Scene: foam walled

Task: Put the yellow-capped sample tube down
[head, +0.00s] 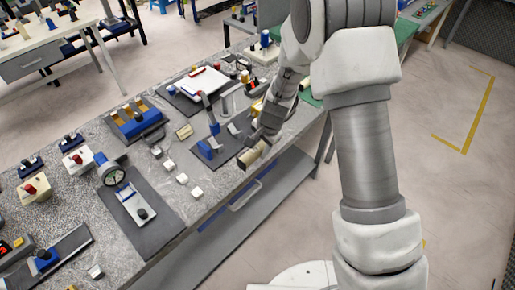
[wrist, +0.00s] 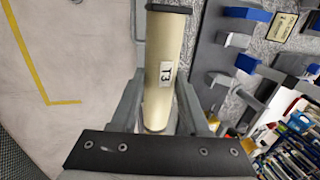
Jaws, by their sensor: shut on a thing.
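My gripper (wrist: 160,95) is shut on a pale yellow tube (wrist: 157,100) with a white label reading T3. One finger lies on each side of the tube. In the head view my gripper (head: 262,142) and the tube (head: 248,158) are at the bench's front edge, just right of a dark mat with a blue and grey fixture (head: 211,143). I cannot tell whether the tube touches anything below. No bright yellow cap shows clearly on it.
The speckled bench (head: 182,153) carries several small white blocks (head: 182,178), a dial gauge on a dark mat (head: 112,175), a blue rack (head: 136,123) and a white clipboard (head: 205,82). Open floor (head: 455,190) lies right of the bench.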

